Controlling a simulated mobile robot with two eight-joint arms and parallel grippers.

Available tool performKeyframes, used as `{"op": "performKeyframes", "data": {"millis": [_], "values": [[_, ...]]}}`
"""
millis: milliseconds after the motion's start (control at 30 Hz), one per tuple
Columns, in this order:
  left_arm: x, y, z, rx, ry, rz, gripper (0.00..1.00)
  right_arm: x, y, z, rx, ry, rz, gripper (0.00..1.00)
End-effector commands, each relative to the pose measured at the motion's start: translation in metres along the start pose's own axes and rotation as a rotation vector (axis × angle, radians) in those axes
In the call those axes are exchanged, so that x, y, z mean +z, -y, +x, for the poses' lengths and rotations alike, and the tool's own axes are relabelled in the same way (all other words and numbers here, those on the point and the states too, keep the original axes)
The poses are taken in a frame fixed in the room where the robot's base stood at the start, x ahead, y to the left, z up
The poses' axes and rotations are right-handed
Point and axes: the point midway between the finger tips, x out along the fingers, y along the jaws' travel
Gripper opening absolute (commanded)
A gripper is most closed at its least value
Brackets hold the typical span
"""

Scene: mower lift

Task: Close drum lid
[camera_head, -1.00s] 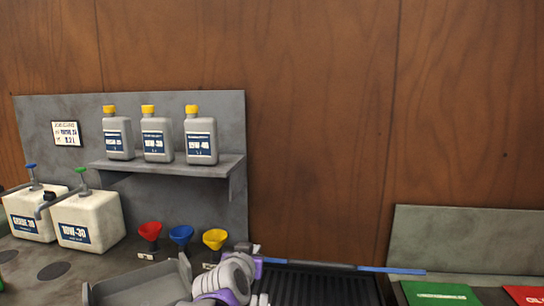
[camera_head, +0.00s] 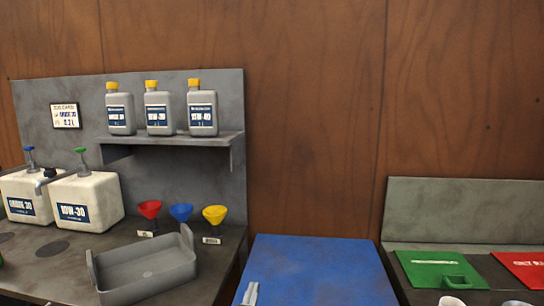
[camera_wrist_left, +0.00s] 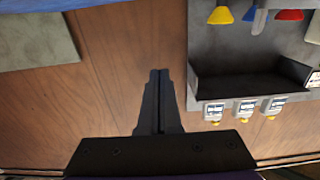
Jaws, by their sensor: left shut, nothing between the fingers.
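A flat blue panel, which I take to be the drum lid (camera_head: 318,272), shows its top face at the lower middle of the head view. No black ribbed opening shows beneath it; its front edge is cut off, so I cannot tell whether it is fully seated. A blue strip, apparently the lid, shows at the top left of the left wrist view (camera_wrist_left: 70,5). In the left wrist view my left gripper (camera_wrist_left: 158,100) is shut and empty. My right gripper is out of view.
Left of the lid stands a bench with a grey tray (camera_head: 148,272), coloured funnels (camera_head: 181,212), white canisters (camera_head: 88,200) and a bottle shelf (camera_head: 175,142). A green lid (camera_head: 440,262) and a red lid (camera_head: 522,266) lie to the right. Wooden wall stands behind.

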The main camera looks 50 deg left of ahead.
Motion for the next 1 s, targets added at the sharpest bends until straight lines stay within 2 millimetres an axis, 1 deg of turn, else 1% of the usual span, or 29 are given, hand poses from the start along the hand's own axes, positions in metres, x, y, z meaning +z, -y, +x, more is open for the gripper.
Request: {"op": "performKeyframes", "data": {"millis": [33,100,267,400,500,600,700,833,1000], "values": [[0.018,0.000,0.000,-0.002,-0.020,0.004,0.00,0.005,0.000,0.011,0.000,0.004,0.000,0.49],[0.034,0.000,-0.001,-0.005,-0.066,0.005,0.00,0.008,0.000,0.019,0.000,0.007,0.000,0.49],[0.067,0.000,-0.009,-0.004,-0.189,0.003,0.00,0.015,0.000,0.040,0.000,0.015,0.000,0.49],[0.093,-0.001,-0.016,0.001,-0.266,0.002,0.00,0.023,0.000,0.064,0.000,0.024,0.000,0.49],[0.108,-0.001,-0.018,0.002,-0.300,0.002,0.00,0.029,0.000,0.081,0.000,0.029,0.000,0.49],[0.119,-0.001,-0.019,0.003,-0.327,0.002,0.00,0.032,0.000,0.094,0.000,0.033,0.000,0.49],[0.126,-0.001,-0.020,0.004,-0.347,0.001,0.00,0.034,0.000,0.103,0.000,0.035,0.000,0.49],[0.132,-0.001,-0.021,0.005,-0.362,0.000,0.00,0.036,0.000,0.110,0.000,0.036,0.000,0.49],[0.136,-0.002,-0.022,0.007,-0.367,-0.001,0.00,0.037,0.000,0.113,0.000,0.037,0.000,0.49]]}}
